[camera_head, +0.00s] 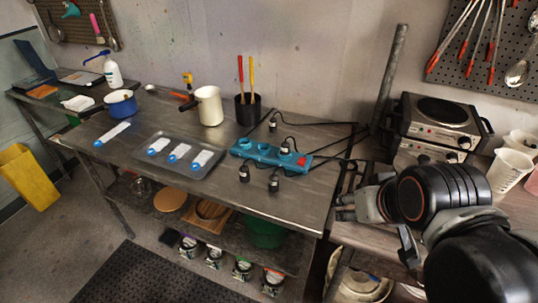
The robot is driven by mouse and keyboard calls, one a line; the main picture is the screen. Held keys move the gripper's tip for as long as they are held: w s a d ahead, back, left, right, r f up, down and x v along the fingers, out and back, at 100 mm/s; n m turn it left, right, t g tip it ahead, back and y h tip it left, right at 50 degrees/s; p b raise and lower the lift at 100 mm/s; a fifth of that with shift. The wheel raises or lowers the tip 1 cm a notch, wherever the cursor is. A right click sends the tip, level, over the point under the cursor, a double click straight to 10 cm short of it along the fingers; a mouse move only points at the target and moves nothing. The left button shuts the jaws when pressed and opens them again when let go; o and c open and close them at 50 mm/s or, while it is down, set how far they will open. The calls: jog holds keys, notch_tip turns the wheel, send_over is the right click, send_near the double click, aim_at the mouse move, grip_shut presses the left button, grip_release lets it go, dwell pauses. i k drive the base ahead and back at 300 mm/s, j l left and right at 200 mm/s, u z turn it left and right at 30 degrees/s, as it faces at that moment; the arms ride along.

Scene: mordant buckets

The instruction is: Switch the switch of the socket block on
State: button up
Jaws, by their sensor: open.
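The blue socket block (262,153) lies on the metal table, right of its middle. A small red switch (301,161) sits at its right end; I cannot tell its on or off position at this size. Black plugs and cables lie around the block, and some plugs appear close to its sockets. My gripper (343,207) is open and empty. It is right of and nearer than the block, apart from the switch, by the table's right end. My arm fills the lower right and hides part of the bench there.
A grey tray (147,157) with labelled blue-capped tubes lies left of the block. A black pot (247,110) with red and yellow handles and a cream jug (209,106) stand behind. A grey post (390,75) and a double hotplate (438,112) stand to the right.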

aim_at(302, 160)
jog(key=i+j+z, duration=0.1)
jog(key=i+j, duration=0.7)
jog(key=j, duration=0.15)
